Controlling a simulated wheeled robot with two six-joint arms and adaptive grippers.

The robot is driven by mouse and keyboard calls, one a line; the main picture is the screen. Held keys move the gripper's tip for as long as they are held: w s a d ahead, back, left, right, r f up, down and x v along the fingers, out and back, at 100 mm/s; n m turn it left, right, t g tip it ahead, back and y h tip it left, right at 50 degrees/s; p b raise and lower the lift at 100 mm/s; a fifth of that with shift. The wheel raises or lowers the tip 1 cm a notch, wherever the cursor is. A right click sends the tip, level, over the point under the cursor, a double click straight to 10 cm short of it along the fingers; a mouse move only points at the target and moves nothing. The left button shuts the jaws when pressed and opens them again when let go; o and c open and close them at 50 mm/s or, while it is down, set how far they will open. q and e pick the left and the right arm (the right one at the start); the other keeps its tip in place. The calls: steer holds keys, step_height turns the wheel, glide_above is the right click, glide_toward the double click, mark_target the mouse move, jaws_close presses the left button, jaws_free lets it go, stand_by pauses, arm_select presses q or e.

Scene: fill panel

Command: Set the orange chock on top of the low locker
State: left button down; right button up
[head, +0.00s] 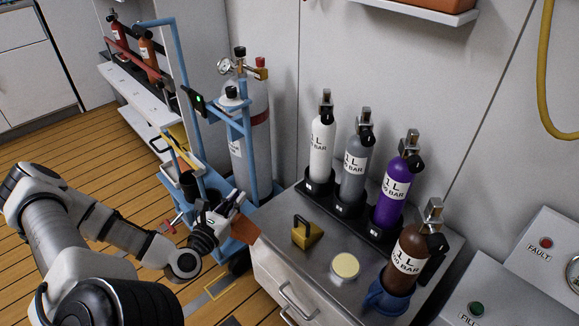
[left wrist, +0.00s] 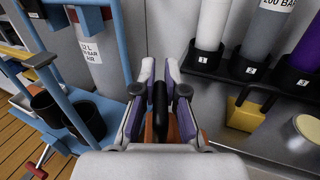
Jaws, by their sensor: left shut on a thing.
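My left gripper (head: 236,208) is shut on the orange chock (head: 244,230) at the left edge of the low locker (head: 285,262). In the left wrist view, the gripper (left wrist: 160,82) has its purple-lined fingers on both sides of the chock's black handle, with parts of the orange chock (left wrist: 173,130) showing below. Whether the chock touches the locker top is not clear. A yellow chock (head: 308,234) with a black handle stands on the locker top; it also shows in the left wrist view (left wrist: 245,114). My right gripper is not in view.
A blue cup (head: 385,298) and cream round disc (head: 345,265) are in front. A blue trolley (head: 203,175) with a gas cylinder stands left. The locker's front-left top is bare.

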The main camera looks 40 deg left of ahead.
arm_select(q)
steer(key=w+f+b, duration=0.2)
steer(key=w+b, duration=0.4)
steer(key=w, duration=0.1)
steer(key=w+f+b, duration=0.2)
steer(key=w+b, duration=0.5)
steer(key=shift+w+f, duration=0.3)
steer(key=shift+f, duration=0.1)
steer(key=shift+f+b, duration=0.2)
steer(key=shift+b, duration=0.2)
steer(key=c, duration=1.2)
jaws_free()
steer(key=shift+r, duration=0.1)
